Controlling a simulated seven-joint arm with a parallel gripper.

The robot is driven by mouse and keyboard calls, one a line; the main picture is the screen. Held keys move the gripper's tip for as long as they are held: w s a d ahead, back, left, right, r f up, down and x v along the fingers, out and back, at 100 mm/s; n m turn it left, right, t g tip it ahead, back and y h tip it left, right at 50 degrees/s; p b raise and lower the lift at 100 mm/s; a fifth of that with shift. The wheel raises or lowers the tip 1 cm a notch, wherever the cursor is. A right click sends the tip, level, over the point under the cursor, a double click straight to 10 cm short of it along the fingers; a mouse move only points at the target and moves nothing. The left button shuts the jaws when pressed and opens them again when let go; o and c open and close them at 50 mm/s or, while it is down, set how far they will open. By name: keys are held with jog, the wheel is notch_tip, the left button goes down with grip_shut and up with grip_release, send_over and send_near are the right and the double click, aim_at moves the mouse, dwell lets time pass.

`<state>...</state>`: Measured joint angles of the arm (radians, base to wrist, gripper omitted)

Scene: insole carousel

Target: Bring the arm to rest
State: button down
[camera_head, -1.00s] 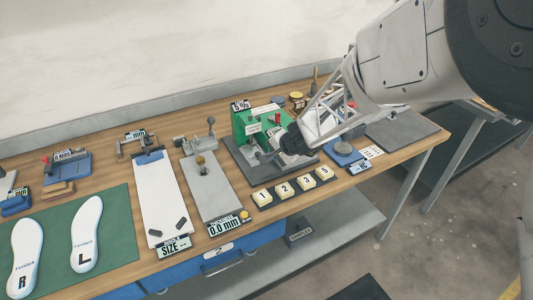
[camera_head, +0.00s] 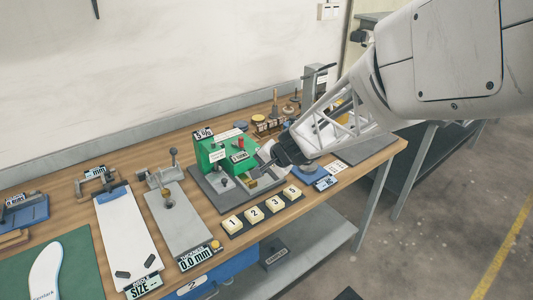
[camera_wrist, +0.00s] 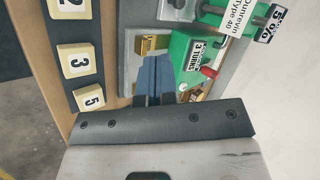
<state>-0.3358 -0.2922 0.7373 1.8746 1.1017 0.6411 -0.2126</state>
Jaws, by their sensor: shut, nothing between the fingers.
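My gripper (camera_head: 266,160) is shut and empty, its dark fingers pointing left and down beside the green machine (camera_head: 218,151) in the head view. In the wrist view the closed blue-grey fingertips (camera_wrist: 154,78) lie over the machine's grey base, next to a brass-coloured block (camera_wrist: 152,43). The green housing with a "3 TURNS" label and a red knob (camera_wrist: 209,72) is just to the right of the fingers. I cannot tell whether the fingertips touch the machine. My white arm reaches in from the upper right.
Numbered cream blocks (camera_head: 254,215) line the bench's front edge. A grey plate fixture (camera_head: 183,219) and a white size board (camera_head: 128,236) stand left, with an insole (camera_head: 45,272) on a green mat (camera_head: 82,262). Tools on stands (camera_head: 274,105) are behind. Open floor lies right.

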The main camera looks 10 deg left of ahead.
jog(key=shift+d, duration=0.1)
jog(key=s+d+r+n+h, duration=0.1)
jog(key=s+d+r, duration=0.4)
jog(key=d, duration=0.2)
jog(key=s+d+r+n+h, duration=0.1)
jog(key=s+d+r+h, duration=0.1)
jog(key=s+d+r, duration=0.35)
jog(key=s+d+r+n+h, duration=0.1)
jog(key=s+d+h, duration=0.4)
jog(key=s+d, duration=1.3)
jog(key=shift+s+r, duration=0.3)
jog(key=shift+r, duration=0.35)
jog(key=shift+d, duration=0.1)
dwell(0.7)
